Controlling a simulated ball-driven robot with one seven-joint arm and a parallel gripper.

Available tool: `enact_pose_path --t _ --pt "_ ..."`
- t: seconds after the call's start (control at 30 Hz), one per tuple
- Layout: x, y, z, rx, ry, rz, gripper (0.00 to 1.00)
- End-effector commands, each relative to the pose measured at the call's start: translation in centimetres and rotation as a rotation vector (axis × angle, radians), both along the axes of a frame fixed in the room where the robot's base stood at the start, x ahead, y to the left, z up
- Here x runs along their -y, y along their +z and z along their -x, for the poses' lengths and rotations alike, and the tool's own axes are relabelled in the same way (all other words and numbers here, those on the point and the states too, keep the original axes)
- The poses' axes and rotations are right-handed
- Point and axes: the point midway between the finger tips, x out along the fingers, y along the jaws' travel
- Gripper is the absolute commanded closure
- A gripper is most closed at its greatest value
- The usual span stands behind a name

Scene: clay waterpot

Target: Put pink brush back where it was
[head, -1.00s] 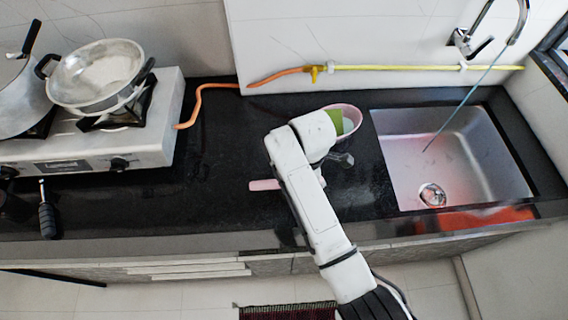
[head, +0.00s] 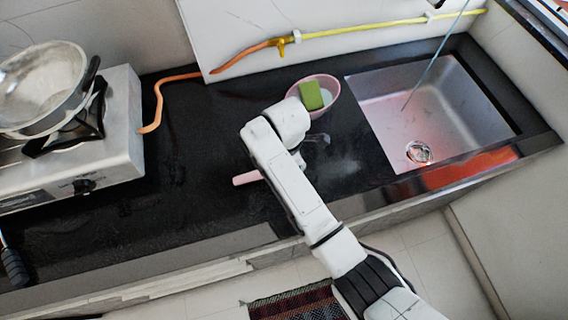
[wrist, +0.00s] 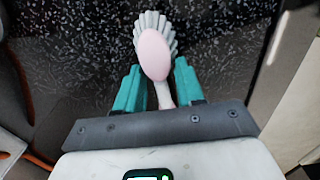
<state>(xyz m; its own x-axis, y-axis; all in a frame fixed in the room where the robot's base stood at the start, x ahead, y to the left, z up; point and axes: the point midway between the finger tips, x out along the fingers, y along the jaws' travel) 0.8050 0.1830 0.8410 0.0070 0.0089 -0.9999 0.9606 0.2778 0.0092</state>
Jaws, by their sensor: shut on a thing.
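The pink brush (wrist: 152,55) is in the wrist view, with a rounded pink head and pale bristles fanned out at its far edge. My gripper (wrist: 158,86) has its teal fingers on either side of the brush's neck and is shut on it. The lower handle is hidden by the gripper body. In the head view a pink end of the brush (head: 247,178) sticks out to the left of my arm, over the black counter; the rest is hidden behind the arm. I cannot tell how high it is above the counter.
A pink bowl (head: 328,88) with a green sponge (head: 311,96) stands behind my arm. The steel sink (head: 455,120) is to the right. A stove (head: 110,150) with a metal pan (head: 45,85) is at left, beside an orange hose (head: 160,100). The counter between stove and arm is clear.

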Motion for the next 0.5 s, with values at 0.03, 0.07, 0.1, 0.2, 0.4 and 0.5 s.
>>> enact_pose_path --t 0.03,0.07,0.1,0.2,0.4,0.5 --pt "-0.03 0.02 -0.01 0.000 0.000 0.000 0.93" --pt "-0.07 -0.04 -0.02 -0.001 0.000 0.001 0.93" --pt "-0.14 -0.20 -0.04 -0.001 0.001 0.001 0.93" --pt "-0.31 -0.61 -0.11 -0.002 0.001 0.004 0.93" --pt "-0.35 -0.73 -0.11 -0.003 0.002 0.004 0.50" --pt "-0.23 -0.63 -0.07 -0.001 0.001 0.002 0.40"
